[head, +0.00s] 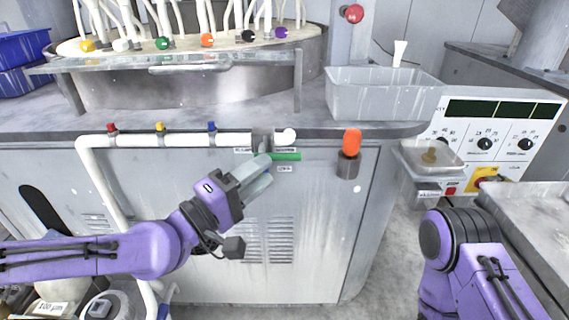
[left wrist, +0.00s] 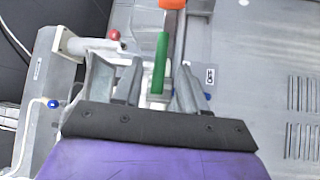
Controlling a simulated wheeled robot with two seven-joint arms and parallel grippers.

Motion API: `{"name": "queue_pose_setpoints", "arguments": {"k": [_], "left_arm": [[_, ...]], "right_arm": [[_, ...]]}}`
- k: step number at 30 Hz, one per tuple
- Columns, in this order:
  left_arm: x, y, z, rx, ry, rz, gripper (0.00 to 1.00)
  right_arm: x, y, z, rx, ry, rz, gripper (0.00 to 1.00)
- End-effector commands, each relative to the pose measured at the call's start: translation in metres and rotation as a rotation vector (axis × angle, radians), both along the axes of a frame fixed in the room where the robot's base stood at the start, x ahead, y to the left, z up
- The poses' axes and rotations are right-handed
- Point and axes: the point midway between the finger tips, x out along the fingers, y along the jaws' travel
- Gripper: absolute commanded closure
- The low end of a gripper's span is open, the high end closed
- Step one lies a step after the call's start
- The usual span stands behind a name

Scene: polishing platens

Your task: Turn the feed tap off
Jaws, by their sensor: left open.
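The feed tap's green lever (head: 286,157) sticks out to the right, roughly level, at the end of the white pipe (head: 180,140) on the cabinet front. Small labels sit above and below it, too small to read surely. My left gripper (head: 266,170) is open, its fingers reaching up to the lever's left end, where they hide the tap body. In the left wrist view the green lever (left wrist: 160,62) shows between the two spread fingers of my left gripper (left wrist: 158,72); I cannot tell whether either finger touches it. My right arm shows at lower right, its gripper out of view.
Small red (head: 112,128), yellow (head: 160,127) and blue (head: 211,127) taps line the pipe to the left. An orange-topped item (head: 352,142) sits in a holder right of the lever. A clear bin (head: 383,98) stands on the bench above. A control panel (head: 490,130) is at right.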

Motion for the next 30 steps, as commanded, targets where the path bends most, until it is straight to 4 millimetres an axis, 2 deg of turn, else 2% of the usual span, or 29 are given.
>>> {"name": "queue_pose_setpoints", "arguments": {"k": [3,9,19,20,21,23,24,30], "left_arm": [[0.02,-0.021,0.004,0.002,0.002,-0.002,0.58],[0.042,-0.043,0.007,0.001,0.005,0.0,0.58],[0.048,-0.049,0.008,0.0,0.006,0.002,0.58],[0.048,-0.049,0.008,0.0,0.006,0.002,0.62],[0.048,-0.048,0.008,0.0,0.006,0.002,0.75],[0.048,-0.048,0.008,0.0,0.006,0.002,0.94],[0.048,-0.048,0.008,0.0,0.006,0.002,1.0],[0.048,-0.048,0.008,0.004,0.006,0.002,1.0]], "right_arm": [[0.0,0.0,0.003,0.0,0.0,0.0,0.57],[0.0,0.0,0.005,0.0,0.0,0.0,0.57],[0.0,0.0,0.005,0.0,0.0,0.0,0.57],[0.0,0.0,0.005,0.0,0.0,0.0,0.57],[0.0,0.0,0.005,0.0,0.0,0.0,0.57],[0.0,0.0,0.005,0.0,0.0,0.0,0.57],[0.0,0.0,0.005,0.0,0.0,0.0,0.57],[0.0,0.0,0.007,0.0,0.0,0.0,0.57]]}}
